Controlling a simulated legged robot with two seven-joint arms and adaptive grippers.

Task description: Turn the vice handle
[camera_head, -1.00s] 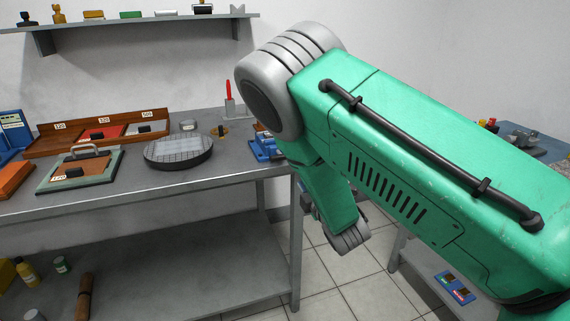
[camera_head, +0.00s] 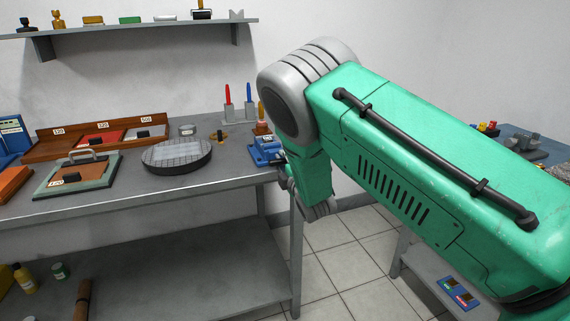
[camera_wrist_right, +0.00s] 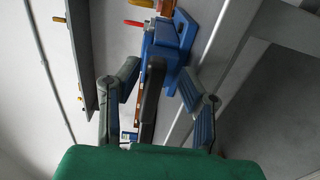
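The blue vice (camera_head: 264,153) sits at the right front edge of the workbench. In the wrist view the vice (camera_wrist_right: 168,42) is straight ahead of my right gripper. A long dark bar, which looks like the vice handle (camera_wrist_right: 150,100), runs from the vice back between the two fingers. My right gripper (camera_wrist_right: 158,78) is open, with one finger on each side of the bar and gaps visible. In the head view the right gripper (camera_head: 284,176) is small and partly hidden by my green arm, just in front of the vice. My left gripper is not in view.
The workbench (camera_head: 120,210) also holds a round dark plate (camera_head: 178,156), a framed board with a handle (camera_head: 78,175) and a stand with red and blue sticks (camera_head: 238,108). A shelf (camera_head: 120,26) hangs above. A second table (camera_head: 520,145) stands at the right.

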